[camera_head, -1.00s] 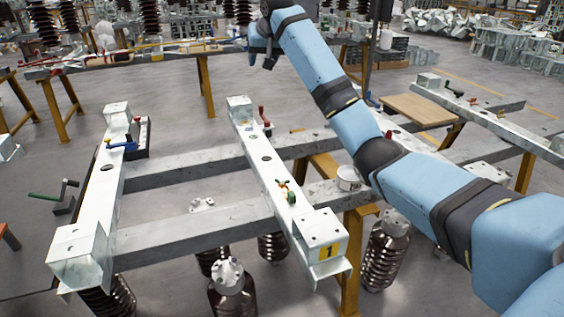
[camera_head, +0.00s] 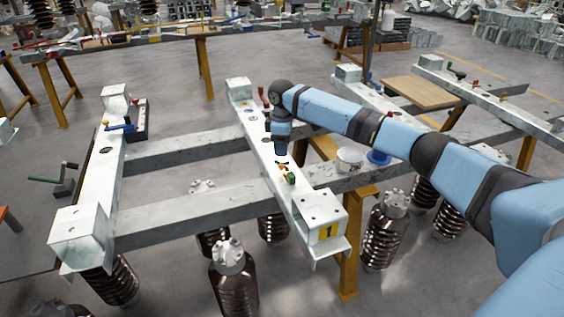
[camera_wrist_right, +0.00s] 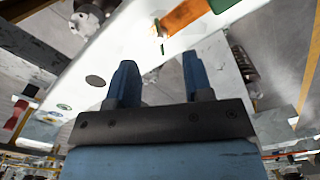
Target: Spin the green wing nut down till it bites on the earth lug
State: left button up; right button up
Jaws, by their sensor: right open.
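The small green wing nut (camera_head: 281,167) sits on the top of the middle white steel beam (camera_head: 262,140), toward its numbered near end. A small green and orange piece (camera_head: 291,179) is just beside it. In the right wrist view, a thin green part (camera_wrist_right: 162,47) shows beyond my fingers, by an orange strip (camera_wrist_right: 188,14) that may belong to the earth lug. My right gripper (camera_head: 281,152) points down close above the wing nut and partly covers it. Its two blue fingers (camera_wrist_right: 159,62) are apart, with nothing between them. Contact of nut and lug is too small to tell.
A red handle (camera_head: 264,96) stands farther along the same beam. Another beam with a blue handle (camera_head: 121,126) lies at left. Brown insulators (camera_head: 232,270) hang below.

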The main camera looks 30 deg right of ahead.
aim_at(282, 163)
notch_tip(282, 163, down, 6)
jog(key=shift+r+b, duration=0.25)
jog(key=shift+b, duration=0.2)
grip_shut()
jog(key=r+p, duration=0.1)
jog(key=p, duration=0.2)
jog(key=shift+a+m, duration=0.1)
jog(key=shift+m, duration=0.2)
jog(key=m+p, duration=0.1)
jog(key=p, duration=0.2)
jog(key=m+p, duration=0.2)
jog(key=p, duration=0.2)
jog(key=shift+f, duration=0.1)
jog(key=shift+f+m+p, duration=0.2)
jog(key=shift+m+p, duration=0.3)
jog(key=shift+p, duration=0.45)
pick_arm(q)
jog(key=r, duration=0.2)
jog(key=a+g, duration=0.1)
jog(key=shift+s+a+r+n+y, duration=0.1)
jog(key=shift+s+r+n+y, duration=0.2)
jog(key=shift+s+r+y, duration=0.1)
pick_arm(e)
jog(key=shift+f, duration=0.2)
